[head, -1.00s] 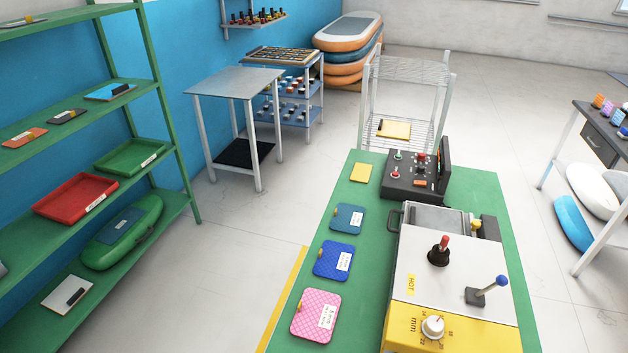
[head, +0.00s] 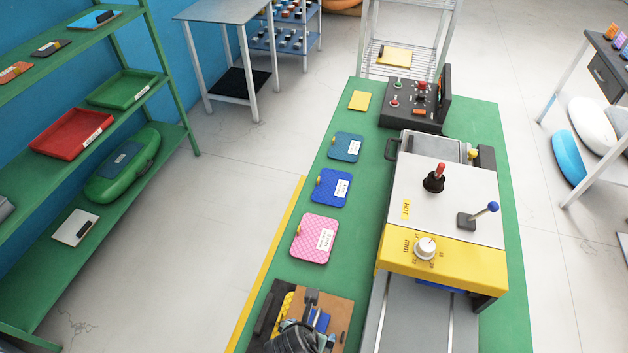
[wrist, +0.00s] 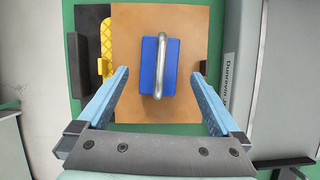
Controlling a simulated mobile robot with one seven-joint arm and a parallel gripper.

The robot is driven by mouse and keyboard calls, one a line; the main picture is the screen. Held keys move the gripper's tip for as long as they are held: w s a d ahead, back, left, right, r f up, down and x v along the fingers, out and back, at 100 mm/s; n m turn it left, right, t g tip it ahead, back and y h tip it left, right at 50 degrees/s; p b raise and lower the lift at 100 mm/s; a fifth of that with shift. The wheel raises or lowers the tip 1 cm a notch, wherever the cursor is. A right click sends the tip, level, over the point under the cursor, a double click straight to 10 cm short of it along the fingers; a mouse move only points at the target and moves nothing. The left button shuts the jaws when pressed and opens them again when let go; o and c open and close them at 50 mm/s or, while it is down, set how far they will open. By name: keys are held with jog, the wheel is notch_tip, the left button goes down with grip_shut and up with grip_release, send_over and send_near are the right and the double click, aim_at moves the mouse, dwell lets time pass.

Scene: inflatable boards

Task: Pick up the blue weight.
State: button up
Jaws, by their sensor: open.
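The blue weight (wrist: 151,67) is a blue block with a grey metal handle arched over its top. In the wrist view it sits on a brown board (wrist: 130,108), between and beyond the fingers of my gripper (wrist: 162,85), which is open and empty. In the head view only a small part of the blue weight (head: 320,319) shows, near the bottom edge. My gripper (head: 308,300) and wrist hide the rest of it there. The gripper appears to be above the board, apart from the weight.
A yellow textured piece (wrist: 106,45) and a black strip lie left of the board. A machine with a yellow front (head: 440,262) stands close on the right. Pink (head: 314,239), blue and teal pads lie further back on the green bench (head: 345,100).

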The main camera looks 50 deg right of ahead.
aim_at(320, 321)
jog(key=shift+x, duration=1.55)
jog(key=shift+c, duration=0.3)
jog(key=shift+w+r, duration=0.1)
grip_shut()
